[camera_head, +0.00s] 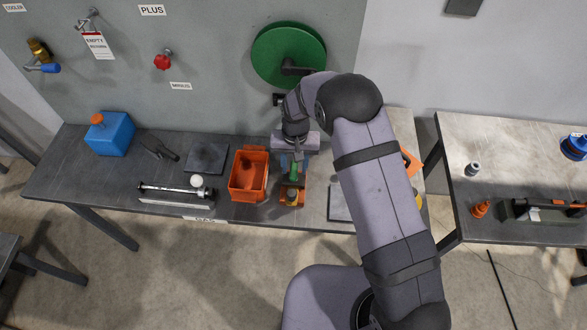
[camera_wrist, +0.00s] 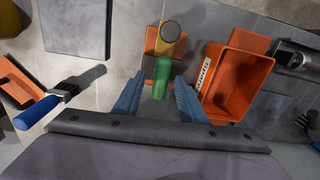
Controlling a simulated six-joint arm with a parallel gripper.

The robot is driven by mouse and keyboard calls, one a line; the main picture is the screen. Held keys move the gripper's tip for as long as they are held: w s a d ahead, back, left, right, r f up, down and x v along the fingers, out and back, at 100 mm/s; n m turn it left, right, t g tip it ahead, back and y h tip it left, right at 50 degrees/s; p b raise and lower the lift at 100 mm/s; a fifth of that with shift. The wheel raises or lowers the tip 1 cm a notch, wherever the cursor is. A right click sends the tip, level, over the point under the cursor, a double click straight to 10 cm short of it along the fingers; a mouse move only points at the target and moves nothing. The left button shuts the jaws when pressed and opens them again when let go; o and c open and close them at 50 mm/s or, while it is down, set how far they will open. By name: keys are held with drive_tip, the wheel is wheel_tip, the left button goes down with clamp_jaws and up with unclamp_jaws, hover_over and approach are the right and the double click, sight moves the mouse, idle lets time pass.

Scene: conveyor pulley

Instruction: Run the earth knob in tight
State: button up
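A green knob-like cylinder (camera_head: 294,171) shows just below my gripper on the workbench; no label marks it as the earth knob. In the wrist view the green cylinder (camera_wrist: 161,77) lies between my gripper's (camera_wrist: 158,84) two blue fingers, with a gap on each side. Beside it is a yellow part with a round grey top (camera_wrist: 168,33), on an orange block (camera_wrist: 151,42). My gripper (camera_head: 292,158) is open and holds nothing. Whether the green cylinder is screwed into the block cannot be told.
An orange bin (camera_head: 236,189) stands close left of the block. A brush with a blue handle (camera_wrist: 38,112) lies on the other side in the wrist view. A green wheel (camera_head: 288,55) and a red knob (camera_head: 162,62) are on the wall panel. A blue can (camera_head: 110,137) stands far left.

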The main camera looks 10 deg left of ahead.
sight(294, 169)
drive_tip(key=o, duration=1.6)
drive_tip(key=shift+r+p, duration=2.3)
drive_tip(key=shift+r, duration=1.25)
